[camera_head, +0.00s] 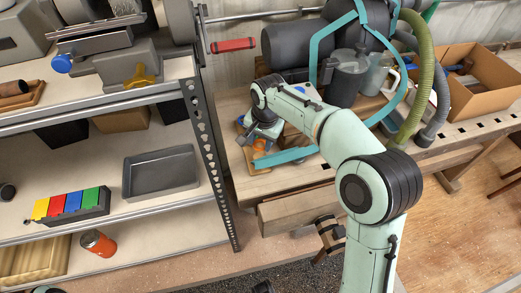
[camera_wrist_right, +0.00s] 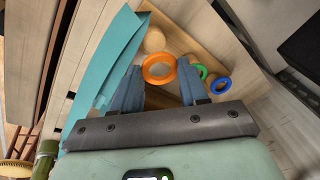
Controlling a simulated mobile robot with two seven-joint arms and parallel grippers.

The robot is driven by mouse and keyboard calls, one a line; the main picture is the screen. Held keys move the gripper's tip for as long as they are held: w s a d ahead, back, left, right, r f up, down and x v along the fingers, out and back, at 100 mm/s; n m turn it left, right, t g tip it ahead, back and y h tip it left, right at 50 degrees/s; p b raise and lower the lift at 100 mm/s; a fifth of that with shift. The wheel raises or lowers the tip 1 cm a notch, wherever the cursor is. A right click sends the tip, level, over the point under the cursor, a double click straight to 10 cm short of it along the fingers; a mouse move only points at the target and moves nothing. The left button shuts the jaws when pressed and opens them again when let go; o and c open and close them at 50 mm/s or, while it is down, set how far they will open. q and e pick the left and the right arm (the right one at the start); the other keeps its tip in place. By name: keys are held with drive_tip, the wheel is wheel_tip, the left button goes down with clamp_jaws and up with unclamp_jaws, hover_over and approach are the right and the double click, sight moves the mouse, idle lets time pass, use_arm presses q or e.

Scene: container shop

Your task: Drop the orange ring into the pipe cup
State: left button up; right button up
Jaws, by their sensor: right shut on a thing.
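My right gripper (camera_head: 262,133) is low over the workbench at the end of my right arm. In the right wrist view its two blue-grey fingers (camera_wrist_right: 160,67) are on either side of the orange ring (camera_wrist_right: 147,76), shut on it. The ring's opening shows, with pale wood behind it. In the head view the orange at the gripper (camera_head: 260,145) is small and partly hidden. A round beige piece (camera_wrist_right: 154,40) is just beyond the ring; I cannot tell whether it is the pipe cup. My left gripper is not in view.
A green ring (camera_wrist_right: 203,71) and a blue ring (camera_wrist_right: 221,86) lie right of the fingers. A teal strip (camera_wrist_right: 108,58) is close on the left. Dark canisters (camera_head: 345,80) and hoses (camera_head: 418,75) crowd the bench behind my arm. A shelf upright (camera_head: 210,150) stands to the left.

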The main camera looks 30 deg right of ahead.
sight(261, 146)
wheel_tip(261, 146, down, 4)
drive_tip(key=shift+f, duration=0.1)
drive_tip(key=shift+f, duration=0.15)
drive_tip(key=o, duration=1)
drive_tip(key=shift+f+b, duration=0.1)
drive_tip(key=shift+b, duration=0.45)
wheel_tip(261, 146, up, 14)
drive_tip(key=s+p, duration=0.2)
drive_tip(key=p, duration=0.1)
drive_tip(key=shift+f, duration=0.25)
drive_tip(key=shift+a, duration=0.1)
